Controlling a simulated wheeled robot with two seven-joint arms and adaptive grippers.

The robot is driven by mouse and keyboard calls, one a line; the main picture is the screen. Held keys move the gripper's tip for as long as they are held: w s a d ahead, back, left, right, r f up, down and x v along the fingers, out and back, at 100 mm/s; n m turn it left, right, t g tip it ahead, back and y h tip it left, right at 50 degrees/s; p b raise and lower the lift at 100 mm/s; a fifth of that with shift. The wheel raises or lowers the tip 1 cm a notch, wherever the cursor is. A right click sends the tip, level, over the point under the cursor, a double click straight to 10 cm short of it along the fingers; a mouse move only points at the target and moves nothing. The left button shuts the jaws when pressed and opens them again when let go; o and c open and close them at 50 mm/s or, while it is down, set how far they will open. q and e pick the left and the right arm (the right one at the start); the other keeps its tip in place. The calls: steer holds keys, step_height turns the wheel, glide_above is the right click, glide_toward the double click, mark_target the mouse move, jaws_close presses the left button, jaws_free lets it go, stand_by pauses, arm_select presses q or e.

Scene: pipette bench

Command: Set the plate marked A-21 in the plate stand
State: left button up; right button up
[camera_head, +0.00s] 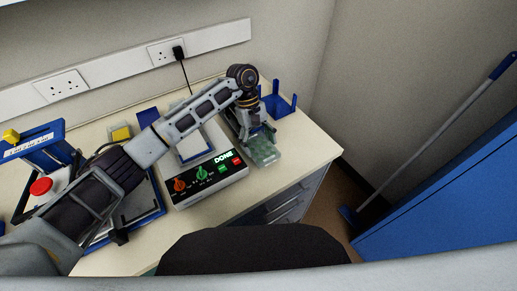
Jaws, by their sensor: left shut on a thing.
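My left arm reaches in from the left across the bench. My left gripper (257,136) points down near the bench's right end, shut on a clear greenish plate (265,153). The plate is just right of the white device. Any marking on it is too small to read, and I cannot tell whether it touches the bench. A blue holder with upright posts (281,103), which looks like the plate stand, is behind the gripper near the back wall. My right gripper is not in view.
A white device (207,180) with knobs, coloured buttons and a display reading DONE stands left of the plate. A blue frame with a red button (41,187) is at the far left. The bench (312,152) ends just right of the plate. A blue cabinet (450,205) stands beyond.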

arm_select(q)
steer(key=shift+f, duration=0.7)
steer(key=shift+f+p, duration=0.35)
steer(key=shift+f, duration=0.75)
steer(key=shift+f, duration=0.15)
steer(key=o, duration=0.7)
steer(key=shift+o, duration=0.2)
steer(key=shift+r, duration=0.2)
